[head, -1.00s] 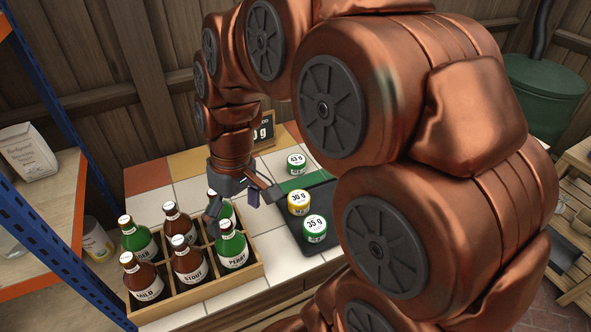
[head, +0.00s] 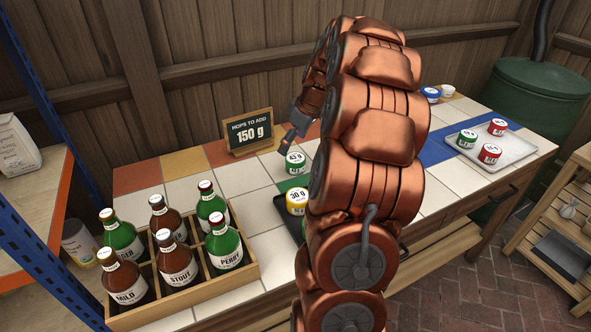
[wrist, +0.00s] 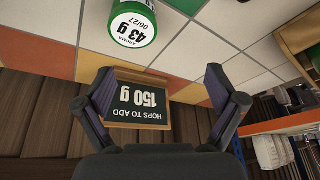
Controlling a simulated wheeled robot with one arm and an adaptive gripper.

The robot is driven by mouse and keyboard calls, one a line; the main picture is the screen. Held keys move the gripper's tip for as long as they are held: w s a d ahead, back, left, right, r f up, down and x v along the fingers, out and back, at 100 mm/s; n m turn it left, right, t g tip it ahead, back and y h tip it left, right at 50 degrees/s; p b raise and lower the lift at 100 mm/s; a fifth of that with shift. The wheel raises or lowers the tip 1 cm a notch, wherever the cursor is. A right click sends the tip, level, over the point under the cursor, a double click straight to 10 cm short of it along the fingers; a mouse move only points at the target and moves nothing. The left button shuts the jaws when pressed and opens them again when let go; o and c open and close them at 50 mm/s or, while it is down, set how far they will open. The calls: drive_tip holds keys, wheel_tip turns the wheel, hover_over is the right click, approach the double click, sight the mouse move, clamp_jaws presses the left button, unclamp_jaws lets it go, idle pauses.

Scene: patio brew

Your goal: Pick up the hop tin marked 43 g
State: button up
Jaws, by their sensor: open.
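The hop tin marked 43 g (head: 295,162) is green with a white label and stands on the tiled counter behind the dark tray. In the wrist view the same tin (wrist: 133,28) is upside down at the top edge, partly cut off. My gripper (head: 287,148) is just behind and left of the tin in the head view, partly hidden by my arm. In the wrist view my gripper (wrist: 170,88) shows its two fingers spread apart with nothing between them. The tin is outside the fingers.
A sign reading 150 g (head: 249,132) stands near the back of the counter. A yellow 30 g tin (head: 297,201) sits nearer than the 43 g tin. A bottle crate (head: 187,292) is at left. A metal tray (head: 517,150) with several tins is at right.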

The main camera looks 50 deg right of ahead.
sight(296, 158)
drive_tip(key=d, duration=0.1)
drive_tip(key=d+f, duration=0.1)
drive_tip(key=d, duration=0.2)
drive_tip(key=shift+s+f, duration=0.2)
drive_tip(key=shift+f, duration=0.15)
drive_tip(key=shift+x, duration=3.8)
drive_tip(key=shift+s+a, duration=0.2)
drive_tip(key=c, duration=1.2)
drive_tip(key=shift+c, duration=0.2)
drive_tip(key=shift+r, duration=0.1)
